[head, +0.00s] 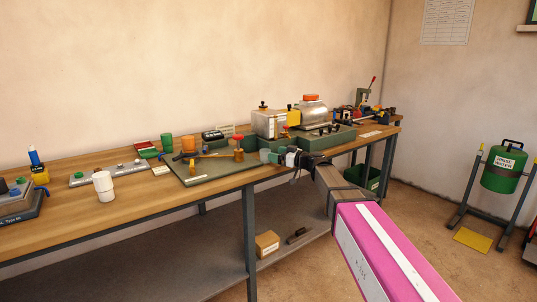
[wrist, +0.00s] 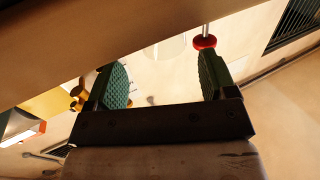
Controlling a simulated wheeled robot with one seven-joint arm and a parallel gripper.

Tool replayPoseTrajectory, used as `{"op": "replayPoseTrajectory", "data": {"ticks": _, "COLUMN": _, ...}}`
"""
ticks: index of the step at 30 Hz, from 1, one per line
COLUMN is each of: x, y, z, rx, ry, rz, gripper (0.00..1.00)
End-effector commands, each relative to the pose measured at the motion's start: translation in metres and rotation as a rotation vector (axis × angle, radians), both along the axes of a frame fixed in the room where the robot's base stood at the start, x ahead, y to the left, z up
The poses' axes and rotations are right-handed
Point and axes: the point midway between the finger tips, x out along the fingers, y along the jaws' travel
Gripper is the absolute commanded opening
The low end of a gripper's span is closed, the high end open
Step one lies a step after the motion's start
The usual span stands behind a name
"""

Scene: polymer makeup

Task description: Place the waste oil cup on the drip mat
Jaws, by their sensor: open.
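Several cups stand on the wooden bench in the head view: a white one (head: 103,186) at the front left, a green one (head: 166,143) and an orange one (head: 188,144) near the wall. No readable label shows which is the waste oil cup. A flat dark green mat (head: 222,170) lies right of the white cup with tools on it; I cannot tell whether it is the drip mat. My gripper (head: 268,156) is at the mat's right end. In the wrist view my gripper (wrist: 160,78) is open, its green pads apart with nothing held between them.
A brass piece with a red knob (head: 238,141) stands close left of my gripper. A machine with a silver drum (head: 313,112) is behind it. A base with a blue-topped bottle (head: 36,165) is at far left. Bare bench (head: 135,208) lies around the white cup.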

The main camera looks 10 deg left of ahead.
Motion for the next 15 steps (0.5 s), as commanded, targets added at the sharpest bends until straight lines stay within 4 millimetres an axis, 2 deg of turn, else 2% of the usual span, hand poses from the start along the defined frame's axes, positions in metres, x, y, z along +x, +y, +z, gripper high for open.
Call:
{"op": "replayPoseTrajectory", "data": {"ticks": 1, "x": -0.005, "y": -0.011, "z": 0.0, "rx": 0.0, "ry": 0.0, "rz": -0.002, "gripper": 0.78}}
{"op": "replayPoseTrajectory", "data": {"ticks": 6, "x": -0.012, "y": -0.033, "z": 0.0, "rx": 0.0, "ry": 0.0, "rz": -0.001, "gripper": 0.78}}
{"op": "replayPoseTrajectory", "data": {"ticks": 8, "x": -0.013, "y": -0.038, "z": 0.0, "rx": 0.0, "ry": 0.0, "rz": -0.001, "gripper": 0.78}}
{"op": "replayPoseTrajectory", "data": {"ticks": 9, "x": -0.014, "y": -0.041, "z": 0.0, "rx": 0.0, "ry": 0.0, "rz": -0.001, "gripper": 0.82}}
{"op": "replayPoseTrajectory", "data": {"ticks": 15, "x": -0.017, "y": -0.044, "z": -0.002, "rx": 0.0, "ry": 0.0, "rz": 0.001, "gripper": 0.82}}
